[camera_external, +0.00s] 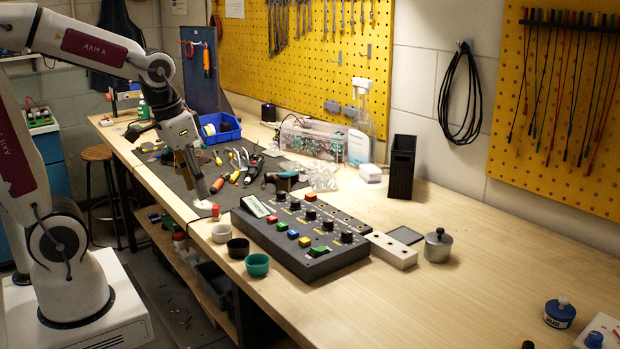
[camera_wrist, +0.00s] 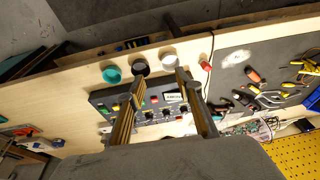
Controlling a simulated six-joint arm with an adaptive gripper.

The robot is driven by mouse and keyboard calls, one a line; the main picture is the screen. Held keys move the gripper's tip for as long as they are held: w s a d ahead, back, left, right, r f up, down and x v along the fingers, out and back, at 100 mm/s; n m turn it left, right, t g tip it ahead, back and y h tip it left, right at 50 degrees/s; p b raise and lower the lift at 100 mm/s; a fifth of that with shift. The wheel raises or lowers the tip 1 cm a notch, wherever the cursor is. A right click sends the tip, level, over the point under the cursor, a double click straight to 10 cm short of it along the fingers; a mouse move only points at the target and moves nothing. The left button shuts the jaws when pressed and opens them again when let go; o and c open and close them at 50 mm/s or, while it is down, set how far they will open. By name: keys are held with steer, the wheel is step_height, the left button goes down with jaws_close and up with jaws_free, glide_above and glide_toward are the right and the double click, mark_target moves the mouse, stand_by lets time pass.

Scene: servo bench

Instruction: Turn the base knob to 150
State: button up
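The dark control box (camera_external: 272,236) lies on the bench with a row of black knobs (camera_external: 310,215), coloured buttons and a small display (camera_external: 255,206). It also shows in the wrist view (camera_wrist: 125,90), below and between my fingers, with the knob row (camera_wrist: 166,112) partly visible. The knob labels are too small to read, so I cannot tell which is the base knob or its setting. My gripper (camera_external: 198,188) is left of and above the box, apart from it. In the wrist view my gripper (camera_wrist: 159,76) has its two fingers spread with nothing between them.
Three small cups, white (camera_external: 221,233), black (camera_external: 238,248) and teal (camera_external: 257,265), stand along the front edge. A white block with holes (camera_external: 393,251) and a metal pot (camera_external: 438,246) are right of the box. Tools lie on the grey mat (camera_external: 225,190).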

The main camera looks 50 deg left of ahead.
steer(key=w+f+n, duration=0.1)
steer(key=w, duration=0.5)
steer(key=w+a+f+n+y, duration=0.1)
steer(key=w+f, duration=0.1)
steer(key=w, duration=0.4)
steer(key=w+a+f+n, duration=0.1)
steer(key=w, duration=0.5)
steer(key=shift+a+f+g, duration=0.25)
steer(key=shift+f+g, duration=0.05)
steer(key=shift+f, duration=0.1)
steer(key=n+t, duration=0.1)
steer(key=n, duration=0.1)
glide_toward(281, 192)
steer(key=f, duration=0.1)
steer(key=shift+d+r+n+y, duration=0.1)
steer(key=shift+d+n+y, duration=0.15)
steer(key=shift+n+y, duration=0.4)
steer(key=shift+h, duration=0.25)
steer(key=shift+x, duration=3.9)
steer(key=shift+w, duration=0.15)
jaws_close()
